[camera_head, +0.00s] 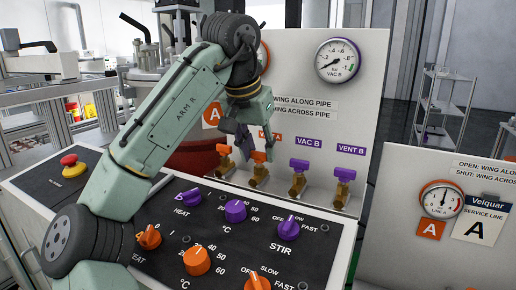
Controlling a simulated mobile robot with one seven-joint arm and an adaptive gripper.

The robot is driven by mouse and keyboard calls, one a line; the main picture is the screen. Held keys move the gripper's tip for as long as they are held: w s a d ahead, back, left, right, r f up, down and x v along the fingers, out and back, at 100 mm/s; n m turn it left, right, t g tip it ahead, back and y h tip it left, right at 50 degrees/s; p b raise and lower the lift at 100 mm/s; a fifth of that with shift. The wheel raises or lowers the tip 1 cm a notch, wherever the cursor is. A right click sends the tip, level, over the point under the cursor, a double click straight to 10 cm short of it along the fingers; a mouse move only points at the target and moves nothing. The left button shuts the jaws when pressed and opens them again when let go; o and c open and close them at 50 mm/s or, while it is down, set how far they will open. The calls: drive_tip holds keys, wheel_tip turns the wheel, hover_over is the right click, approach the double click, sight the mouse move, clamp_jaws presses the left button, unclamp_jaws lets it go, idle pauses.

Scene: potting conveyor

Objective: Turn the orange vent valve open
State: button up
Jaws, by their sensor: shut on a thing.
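The orange vent valve (259,158) sits on the upright panel, with an orange wing handle on a brass body, under an orange label partly hidden by my gripper. My gripper (252,150) reaches down from above and is shut on the orange wing. The fingers cover part of the wing, so its exact angle is hard to tell. A second orange-handled valve (223,150) stands just to the left, apart from the fingers.
Purple-handled valves VAC B (299,166) and VENT B (344,175) stand to the right. A knob panel (330,258) lies in front below. A gauge (338,60) is above, and a red emergency button (69,160) is at left. A service-line panel (400,262) stands at right.

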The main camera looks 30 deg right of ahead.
drive_tip(key=c, duration=0.3)
drive_tip(key=shift+m, duration=0.4)
drive_tip(key=m+g, duration=0.1)
drive_tip(key=m, duration=0.1)
drive_tip(key=shift+w+m+g+h, duration=0.15)
drive_tip(key=shift+m+g+h, duration=0.15)
drive_tip(key=shift+m, duration=0.1)
drive_tip(key=m+g, duration=0.1)
drive_tip(key=m, duration=0.2)
drive_tip(key=shift+m, duration=0.4)
drive_tip(key=m+g, duration=0.1)
drive_tip(key=m, duration=0.2)
drive_tip(key=shift+w+g, duration=0.15)
drive_tip(key=shift+g, duration=0.15)
drive_tip(key=shift+m+g+y, duration=0.6)
drive_tip(key=shift+m+y, duration=0.1)
drive_tip(key=shift+m, duration=1.4)
